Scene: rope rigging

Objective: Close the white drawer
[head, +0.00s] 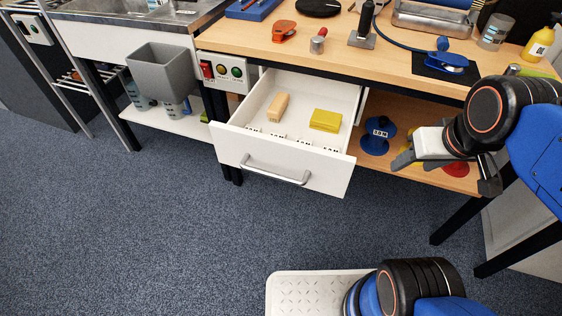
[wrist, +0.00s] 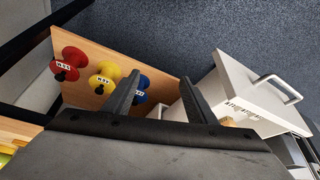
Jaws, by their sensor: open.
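The white drawer (head: 247,165) under the wooden bench is pulled out, with a grey bar handle (head: 275,170) on its front. A tan block (head: 277,107) and a yellow block (head: 325,120) lie inside it. The drawer also shows at the right of the wrist view (wrist: 238,82). My gripper (head: 446,174) is to the right of the drawer, apart from it, near the lower shelf's front. Its two fingers are spread and empty in the wrist view (wrist: 160,80). Nothing touches the handle.
A blue spool (head: 377,135) stands on the lower shelf right of the drawer; yellow (wrist: 103,78) and red (wrist: 68,63) spools are beside it. Bench legs stand at the right. A grey bin (head: 160,75) is at left. Floor before the drawer is clear.

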